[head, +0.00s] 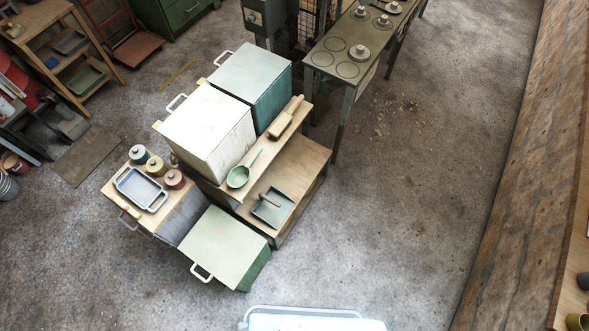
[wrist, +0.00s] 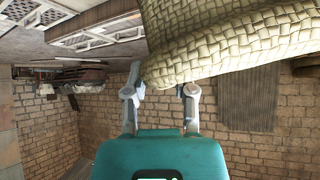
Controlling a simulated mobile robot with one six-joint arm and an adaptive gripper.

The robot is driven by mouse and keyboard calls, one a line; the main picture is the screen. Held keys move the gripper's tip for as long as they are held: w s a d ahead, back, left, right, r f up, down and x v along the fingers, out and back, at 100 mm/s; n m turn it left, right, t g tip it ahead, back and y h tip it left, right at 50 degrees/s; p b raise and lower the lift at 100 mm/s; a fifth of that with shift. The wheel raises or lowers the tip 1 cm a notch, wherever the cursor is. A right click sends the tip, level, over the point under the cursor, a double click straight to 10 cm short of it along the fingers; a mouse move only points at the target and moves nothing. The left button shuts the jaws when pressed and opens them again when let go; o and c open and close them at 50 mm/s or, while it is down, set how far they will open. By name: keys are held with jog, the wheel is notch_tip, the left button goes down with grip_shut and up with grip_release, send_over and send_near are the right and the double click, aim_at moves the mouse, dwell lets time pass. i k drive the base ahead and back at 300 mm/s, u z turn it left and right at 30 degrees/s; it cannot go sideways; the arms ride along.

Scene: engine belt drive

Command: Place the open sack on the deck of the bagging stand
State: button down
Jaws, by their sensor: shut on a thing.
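The sack (wrist: 225,45) is pale and coarsely woven, with a thick rounded edge. It fills the upper right of the wrist view and runs out of the frame. My gripper (wrist: 162,84) has a teal body and two grey fingers, and is shut on the sack at that edge. The fingertips are partly hidden by the weave. The sack's mouth cannot be made out. Neither my gripper nor the sack shows in the head view. I cannot tell which piece in the head view is the bagging stand.
In the head view, lidded bins (head: 207,130) stand by a stepped wooden bench (head: 291,172) with a green scoop (head: 239,177). A long table (head: 339,55) with discs is behind. Concrete floor (head: 385,190) is clear on the right. A brick wall (wrist: 62,125) shows in the wrist view.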

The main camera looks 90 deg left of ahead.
aim_at(297, 180)
jog(key=u, duration=0.2)
jog(key=i, duration=0.5)
jog(key=u, duration=1.7)
